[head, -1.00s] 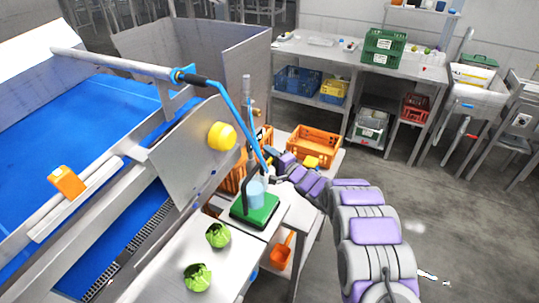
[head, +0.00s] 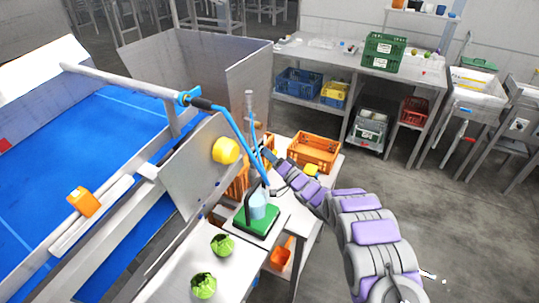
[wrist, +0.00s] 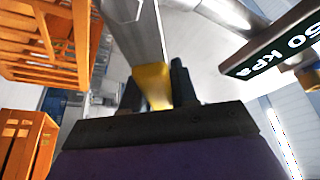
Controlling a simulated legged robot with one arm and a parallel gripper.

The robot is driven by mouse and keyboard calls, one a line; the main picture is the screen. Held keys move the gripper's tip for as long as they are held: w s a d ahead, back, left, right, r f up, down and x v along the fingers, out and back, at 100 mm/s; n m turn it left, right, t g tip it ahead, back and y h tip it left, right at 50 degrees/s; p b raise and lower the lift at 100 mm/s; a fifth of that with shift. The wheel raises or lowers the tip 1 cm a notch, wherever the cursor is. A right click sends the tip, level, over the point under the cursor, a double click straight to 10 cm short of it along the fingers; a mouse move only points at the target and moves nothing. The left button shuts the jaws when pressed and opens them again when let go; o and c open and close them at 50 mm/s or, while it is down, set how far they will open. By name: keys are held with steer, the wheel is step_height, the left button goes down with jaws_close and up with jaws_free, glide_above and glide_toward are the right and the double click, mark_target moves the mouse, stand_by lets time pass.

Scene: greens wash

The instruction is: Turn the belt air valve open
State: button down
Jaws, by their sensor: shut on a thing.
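A thin grey upright pipe with brass-coloured fittings (head: 249,108) stands beside the belt machine in the head view. My gripper (head: 268,154) is at this pipe, just behind the blue hose. In the wrist view, my gripper's dark fingers (wrist: 156,82) are shut on a yellow-gold handle (wrist: 153,84), which joins a grey metal bar (wrist: 137,28) running upward. The handle's contact with the fingers is partly hidden by the gripper body.
A blue hose (head: 238,135) hangs close to my gripper. A yellow button (head: 225,150) is on the machine panel. An orange crate (head: 315,153) stands behind the arm. A green scale (head: 256,220) and two lettuces (head: 222,245) are on the front bench. Open floor lies right.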

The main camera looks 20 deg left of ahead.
steer(key=shift+s+a+r+n+g+y, duration=0.1)
steer(key=shift+s+r+n+g+y, duration=0.2)
steer(key=shift+n, duration=0.4)
steer(key=shift+s+d+r+n+g+y, duration=0.15)
steer(key=shift+s+n, duration=0.2)
steer(key=shift+n, duration=0.35)
steer(key=shift+s+a+r+n+g+y, duration=0.1)
steer(key=shift+s+a+r+n+y, duration=0.2)
steer(key=shift+n, duration=0.4)
steer(key=shift+s+d+f, duration=0.1)
steer(key=shift+d, duration=0.05)
steer(key=c, duration=1.2)
jaws_free()
steer(key=shift+o, duration=1.2)
steer(key=shift+r, duration=0.2)
